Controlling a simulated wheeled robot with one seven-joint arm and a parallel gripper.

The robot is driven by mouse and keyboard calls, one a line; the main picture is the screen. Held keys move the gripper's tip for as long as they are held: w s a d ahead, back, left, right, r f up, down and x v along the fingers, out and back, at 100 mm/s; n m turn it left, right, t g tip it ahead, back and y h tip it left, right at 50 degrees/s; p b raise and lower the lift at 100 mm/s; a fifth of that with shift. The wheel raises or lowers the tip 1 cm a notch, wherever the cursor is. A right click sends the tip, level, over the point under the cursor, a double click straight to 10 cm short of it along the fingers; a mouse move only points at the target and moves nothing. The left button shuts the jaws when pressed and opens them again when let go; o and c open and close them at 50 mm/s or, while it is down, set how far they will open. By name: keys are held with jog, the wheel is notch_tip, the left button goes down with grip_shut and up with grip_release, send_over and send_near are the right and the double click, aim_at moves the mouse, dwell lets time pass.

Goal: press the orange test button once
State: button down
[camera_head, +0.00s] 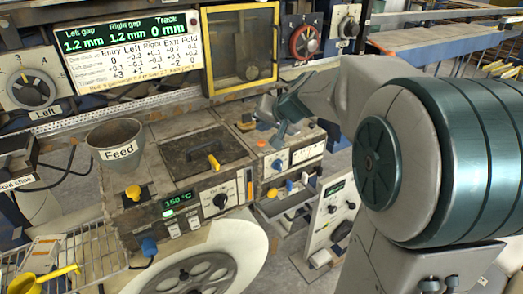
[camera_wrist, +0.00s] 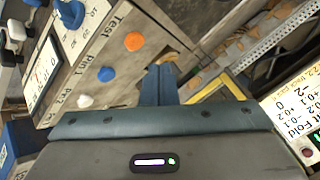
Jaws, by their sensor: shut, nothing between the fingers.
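The orange test button (camera_wrist: 134,41) is a round cap on a grey panel, beside the printed word "Test" in the wrist view. It also shows in the head view (camera_head: 261,143) on top of a grey box right of the heated unit. My gripper (camera_wrist: 160,70) is shut and empty, its fingers pointing at the panel just right of the orange button. I cannot tell how high the tips are above the surface.
A blue button (camera_wrist: 105,74) and a white button (camera_wrist: 85,101) sit on the same panel near "Pin" labels. The heated unit with a 150 °C display (camera_head: 177,203) and a feed cup (camera_head: 117,145) stand left. A yellow-framed window (camera_head: 241,48) rises behind.

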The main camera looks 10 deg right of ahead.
aim_at(264, 146)
jog(key=shift+f+b, duration=0.55)
jog(key=shift+f, duration=0.35)
jog(key=shift+f, duration=0.15)
dwell(1.3)
jog(key=shift+f+b, duration=0.25)
jog(key=shift+b, duration=0.4)
jog(key=shift+f+b, duration=0.6)
jog(key=shift+b, duration=0.05)
dwell(0.4)
jog(key=shift+r, duration=0.15)
jog(key=shift+r+p, duration=0.65)
jog(key=shift+r, duration=0.2)
jog(key=shift+r+p, duration=1.75)
jog(key=shift+r, duration=0.8)
